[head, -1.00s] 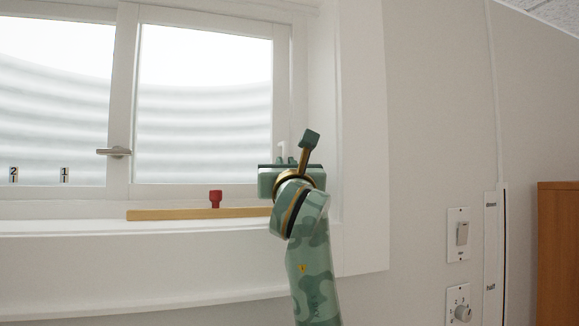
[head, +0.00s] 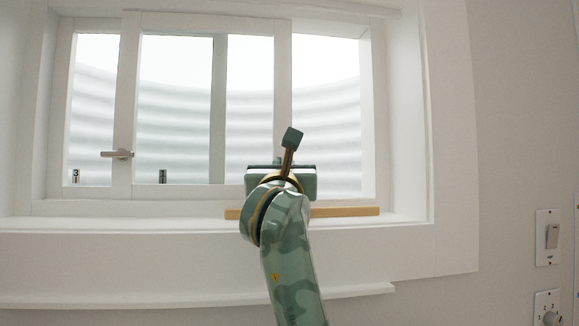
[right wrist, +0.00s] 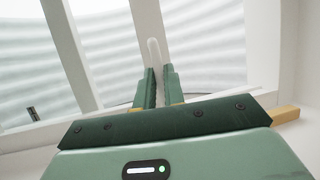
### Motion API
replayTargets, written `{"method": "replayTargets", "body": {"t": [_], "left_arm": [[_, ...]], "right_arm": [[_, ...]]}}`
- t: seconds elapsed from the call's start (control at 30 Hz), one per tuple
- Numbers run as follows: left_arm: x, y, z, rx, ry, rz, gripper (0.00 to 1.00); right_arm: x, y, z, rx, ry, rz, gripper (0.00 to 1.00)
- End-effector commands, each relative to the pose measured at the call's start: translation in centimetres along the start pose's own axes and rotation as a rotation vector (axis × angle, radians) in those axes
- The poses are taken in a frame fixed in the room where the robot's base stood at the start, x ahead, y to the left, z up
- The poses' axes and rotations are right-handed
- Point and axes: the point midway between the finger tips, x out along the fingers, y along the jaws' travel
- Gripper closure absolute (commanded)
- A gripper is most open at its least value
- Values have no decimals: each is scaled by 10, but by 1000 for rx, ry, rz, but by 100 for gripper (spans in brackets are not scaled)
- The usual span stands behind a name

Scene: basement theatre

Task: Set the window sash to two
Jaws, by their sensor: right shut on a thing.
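The white-framed window sash (head: 283,100) stands away from the right side of the window opening, with a pane showing to its right. Its left stile (head: 122,100) is between a mark reading 3 (head: 75,176) and another mark (head: 162,177) too small to read, seen through the glass. No mark reading 2 is visible. My right gripper (head: 278,161) is at the sash's right stile. In the right wrist view its fingers (right wrist: 158,85) are shut on an upright white handle (right wrist: 153,50). My left gripper is out of view.
A grey lever handle (head: 117,154) sticks out from the sash's left stile. A wooden strip (head: 345,211) lies on the sill below my gripper, partly hidden by my arm. A light switch (head: 552,236) and a dial (head: 549,317) are on the right wall.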

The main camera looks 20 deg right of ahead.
Motion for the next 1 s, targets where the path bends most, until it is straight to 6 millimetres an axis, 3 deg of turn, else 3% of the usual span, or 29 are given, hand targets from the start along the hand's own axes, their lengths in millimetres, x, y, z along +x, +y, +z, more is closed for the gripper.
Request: {"method": "replayTargets", "body": {"t": [0.23, 0.33, 0.67, 0.83, 1.0], "left_arm": [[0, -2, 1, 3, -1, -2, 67], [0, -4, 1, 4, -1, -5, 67], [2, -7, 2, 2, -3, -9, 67], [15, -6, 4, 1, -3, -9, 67], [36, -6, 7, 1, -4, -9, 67]], "right_arm": [[0, 1, 0, 1, 0, 2, 100], [0, 1, 0, 1, 0, 2, 68], [-3, 1, 0, 1, -1, 2, 68], [-28, 2, -3, 4, -3, 4, 68], [-75, 2, -5, 6, -3, 5, 68]]}}
